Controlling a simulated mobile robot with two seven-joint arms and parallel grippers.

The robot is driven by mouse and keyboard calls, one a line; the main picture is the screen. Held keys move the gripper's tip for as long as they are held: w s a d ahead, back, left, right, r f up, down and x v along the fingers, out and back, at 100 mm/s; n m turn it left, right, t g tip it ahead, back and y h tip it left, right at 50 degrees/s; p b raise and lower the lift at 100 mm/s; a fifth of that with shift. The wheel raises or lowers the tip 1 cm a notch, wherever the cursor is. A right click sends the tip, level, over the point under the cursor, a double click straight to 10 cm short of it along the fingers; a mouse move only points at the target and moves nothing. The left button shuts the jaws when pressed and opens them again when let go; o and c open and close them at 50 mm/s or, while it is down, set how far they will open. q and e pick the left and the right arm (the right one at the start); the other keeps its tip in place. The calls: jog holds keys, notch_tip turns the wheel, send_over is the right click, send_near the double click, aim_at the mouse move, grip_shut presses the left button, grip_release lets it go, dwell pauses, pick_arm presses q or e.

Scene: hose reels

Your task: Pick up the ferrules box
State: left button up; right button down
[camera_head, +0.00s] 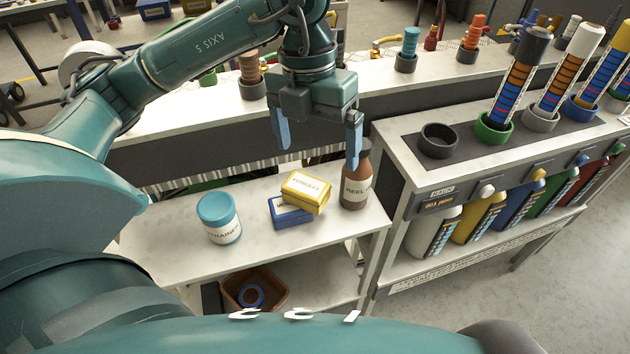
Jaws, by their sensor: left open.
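The ferrules box (307,189) is a small yellow box with a white label. It rests tilted on top of a blue box (287,213) on the white bench shelf. My left gripper (318,145) is open, with its two blue fingers pointing down. It is above and a little behind the ferrules box in the picture, apart from it, and nothing is between the fingers. The right fingertip overlaps the top of the brown bottle (355,184) in the picture; I cannot tell whether they touch. My right gripper is not in view.
A teal-lidded strainer jar (219,219) stands left of the boxes, and the brown bottle stands close on their right. A brown bin (254,289) sits below. The white shelf (165,250) is clear at left. A rack (465,147) with tubes and bottles stands at right.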

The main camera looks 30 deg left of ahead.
pick_arm(q)
jog(key=a+y, duration=0.1)
jog(key=a, duration=0.1)
jog(key=b, duration=0.1)
send_over(306, 185)
jog(key=shift+n+t, duration=0.3)
jog(key=shift+n, duration=0.1)
notch_tip(306, 185, down, 6)
jog(key=shift+w+a+f, duration=0.1)
jog(key=shift+f, duration=2.85)
jog(key=shift+c, duration=0.3)
jog(key=shift+r, duration=0.1)
jog(key=c, duration=1.2)
